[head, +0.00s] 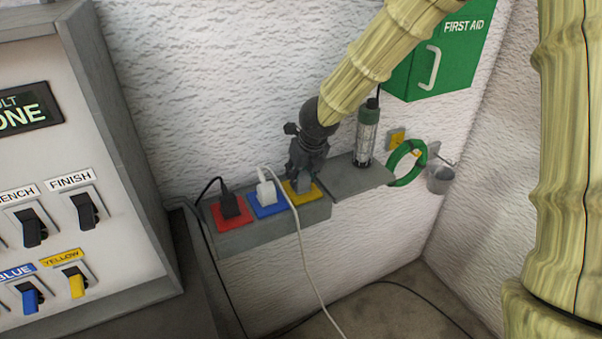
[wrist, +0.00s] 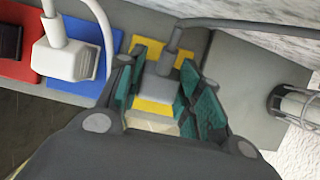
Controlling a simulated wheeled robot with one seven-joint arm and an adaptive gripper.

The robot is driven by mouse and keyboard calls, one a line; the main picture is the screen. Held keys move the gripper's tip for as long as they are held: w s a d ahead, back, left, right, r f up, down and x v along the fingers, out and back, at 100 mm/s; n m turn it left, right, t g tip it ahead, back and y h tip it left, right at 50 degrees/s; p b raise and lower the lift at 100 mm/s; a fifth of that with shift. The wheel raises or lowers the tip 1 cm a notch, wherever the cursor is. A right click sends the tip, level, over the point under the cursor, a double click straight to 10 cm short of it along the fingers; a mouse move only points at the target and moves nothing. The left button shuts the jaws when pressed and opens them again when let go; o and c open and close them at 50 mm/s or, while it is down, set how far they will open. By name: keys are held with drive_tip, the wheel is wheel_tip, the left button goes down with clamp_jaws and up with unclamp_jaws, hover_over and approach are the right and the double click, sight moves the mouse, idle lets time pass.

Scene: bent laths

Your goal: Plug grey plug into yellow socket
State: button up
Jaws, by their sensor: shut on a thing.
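The grey plug (wrist: 163,82) is between the teal-padded fingers of my gripper (wrist: 165,88) in the wrist view, with its grey cord running off to the upper right. The yellow socket (wrist: 150,106) shows directly beneath and around the plug. In the head view the yellow socket (head: 296,198) is at the right end of the grey socket ledge, and my gripper (head: 304,180) is right over it, shut on the grey plug (head: 304,184). The plug looks to be at the socket's face; whether its pins are inside is hidden.
A white plug (head: 266,190) is in the blue socket (head: 266,209), left of my gripper, and a black plug (head: 230,204) is in the red socket (head: 232,222). A lamp (head: 367,135) stands on the shelf (head: 350,176) at right. A switch panel (head: 60,170) is at far left.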

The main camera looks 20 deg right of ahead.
drive_tip(key=o, duration=1)
drive_tip(key=v, duration=1.2)
